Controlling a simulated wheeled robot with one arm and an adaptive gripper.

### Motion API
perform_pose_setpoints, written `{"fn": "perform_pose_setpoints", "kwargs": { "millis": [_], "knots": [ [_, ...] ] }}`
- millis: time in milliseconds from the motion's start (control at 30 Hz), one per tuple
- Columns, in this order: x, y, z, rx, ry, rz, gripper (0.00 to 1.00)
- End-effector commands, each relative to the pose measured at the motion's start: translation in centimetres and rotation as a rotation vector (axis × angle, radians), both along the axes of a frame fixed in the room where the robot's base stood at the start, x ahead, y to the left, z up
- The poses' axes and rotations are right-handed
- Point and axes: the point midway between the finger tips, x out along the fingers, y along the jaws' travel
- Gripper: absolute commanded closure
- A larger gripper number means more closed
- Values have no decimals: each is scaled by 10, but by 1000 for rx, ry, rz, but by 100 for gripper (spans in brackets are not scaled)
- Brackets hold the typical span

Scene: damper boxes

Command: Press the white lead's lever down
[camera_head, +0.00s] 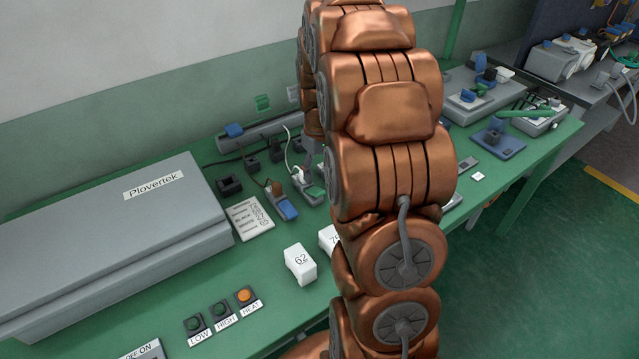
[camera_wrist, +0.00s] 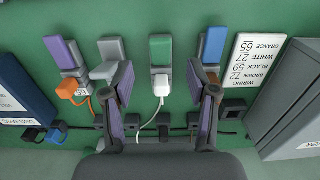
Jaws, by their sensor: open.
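The white lead's plug (camera_wrist: 163,84) sits at the near end of a grey terminal with a green lever (camera_wrist: 160,49) in the wrist view. The white lead (camera_wrist: 151,120) curves down from the plug. My gripper (camera_wrist: 162,76) is open, with one finger on each side of the white plug and nothing held. In the head view the white plug (camera_head: 300,174) and green lever (camera_head: 316,192) show just left of my arm, which hides the gripper. I cannot tell the green lever's exact tilt.
In the wrist view, a grey lever (camera_wrist: 109,50) and a purple lever (camera_wrist: 65,54) with an orange plug (camera_wrist: 67,88) stand left. A blue lever (camera_wrist: 214,44) and wiring card (camera_wrist: 243,60) stand right. White numbered blocks (camera_head: 300,264) and buttons (camera_head: 220,308) are on the green bench.

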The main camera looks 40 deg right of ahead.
Motion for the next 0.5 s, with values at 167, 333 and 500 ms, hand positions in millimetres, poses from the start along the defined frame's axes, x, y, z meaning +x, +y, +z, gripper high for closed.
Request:
{"fn": "perform_pose_setpoints", "kwargs": {
  "millis": [167, 333, 500],
  "knots": [
    [-1, 0, -22, 2, 2, -1, 42],
    [-2, 1, -48, 3, 5, -1, 42],
    [-1, 0, -63, 2, 3, 0, 42]
  ]
}}
